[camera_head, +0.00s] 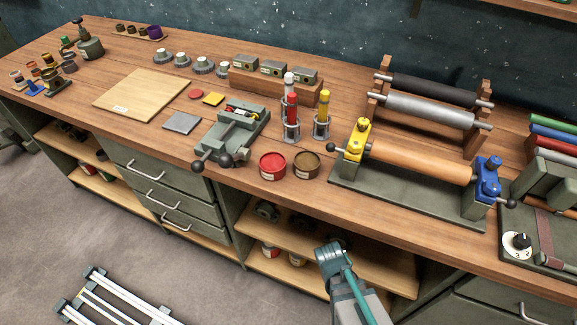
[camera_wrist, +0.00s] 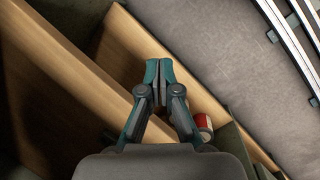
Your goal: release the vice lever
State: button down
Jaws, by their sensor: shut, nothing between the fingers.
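The vice (camera_head: 233,134) is a grey-green metal block on the wooden workbench, left of the middle in the head view. Its lever (camera_head: 211,161) is a dark bar with round black knobs at the vice's front end, close to the bench's front edge. Something small, red and yellow, lies between the vice jaws. My gripper (camera_head: 330,250) is in front of the bench, below its top and to the right of the vice, well apart from the lever. In the wrist view my gripper (camera_wrist: 159,72) is shut with its fingertips together and empty. The vice is not in the wrist view.
A red tin (camera_head: 272,166) and a brown tin (camera_head: 307,165) stand right of the vice. Bottles in holders (camera_head: 290,115) stand behind them. A roller press (camera_head: 415,165) fills the right. Open shelves (camera_head: 320,245) lie below the bench top, near my gripper.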

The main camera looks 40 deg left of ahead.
jog(key=s+a+r+n+t+y, duration=0.2)
jog(key=s+a+r+n+t, duration=0.2)
jog(key=s+a+r+n, duration=0.55)
jog(key=s+a+r+n+t+y, duration=0.35)
jog(key=s+a+r, duration=0.35)
jog(key=a+r, duration=0.7)
jog(key=s+a+r+n+t+y, duration=0.2)
jog(key=s+a+r+n, duration=0.4)
jog(key=s+a+r, duration=0.4)
notch_tip(320, 180, up, 9)
jog(key=w+d+n+t, duration=0.2)
jog(key=n+t, duration=0.1)
jog(key=n, duration=0.2)
jog(key=shift+d+f+n+t, duration=0.2)
jog(key=shift+d+n+t, duration=0.15)
jog(key=shift+d+n, duration=0.05)
jog(key=shift+w+y, duration=0.15)
jog(key=shift+y, duration=0.1)
